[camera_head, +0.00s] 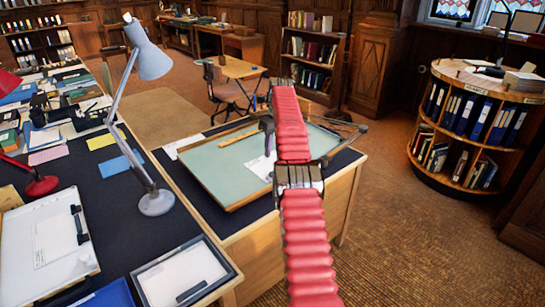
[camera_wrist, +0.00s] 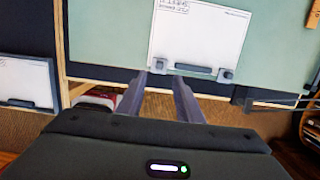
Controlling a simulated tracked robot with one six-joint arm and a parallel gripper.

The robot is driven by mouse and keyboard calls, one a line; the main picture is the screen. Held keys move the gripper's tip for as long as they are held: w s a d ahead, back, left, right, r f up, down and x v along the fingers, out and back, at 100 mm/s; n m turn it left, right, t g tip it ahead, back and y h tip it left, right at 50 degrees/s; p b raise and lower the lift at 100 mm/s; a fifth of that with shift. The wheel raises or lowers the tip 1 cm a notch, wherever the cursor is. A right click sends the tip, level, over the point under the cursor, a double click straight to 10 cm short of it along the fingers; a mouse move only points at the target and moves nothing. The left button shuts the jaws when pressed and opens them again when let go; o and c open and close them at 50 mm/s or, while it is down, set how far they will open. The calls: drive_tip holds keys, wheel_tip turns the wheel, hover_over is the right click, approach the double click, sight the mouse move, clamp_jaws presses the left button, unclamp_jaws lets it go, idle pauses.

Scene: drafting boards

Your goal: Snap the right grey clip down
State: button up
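In the wrist view, a white sheet (camera_wrist: 200,35) lies on the pale green drafting board (camera_wrist: 110,40). A dark bar (camera_wrist: 193,69) lies along the sheet's near edge, between two small grey clips. The right grey clip (camera_wrist: 226,75) is at the sheet's near right corner; whether it is raised or down I cannot tell. The left grey clip (camera_wrist: 160,65) is at the near left corner. My gripper (camera_wrist: 162,82) is open and empty, its fingertips close to the left clip, left of the right one. In the head view, the board (camera_head: 220,165) is partly hidden by my red arm.
A grey desk lamp (camera_head: 156,203) stands on the dark desk left of the board. A framed white board (camera_head: 185,275) is at the front. Dark thin rods (camera_wrist: 270,102) lie near the board's right edge. A round bookcase (camera_head: 480,85) stands to the right, with open carpet between.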

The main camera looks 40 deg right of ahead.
drive_tip(key=shift+s+r, duration=0.15)
drive_tip(key=shift+r, duration=0.7)
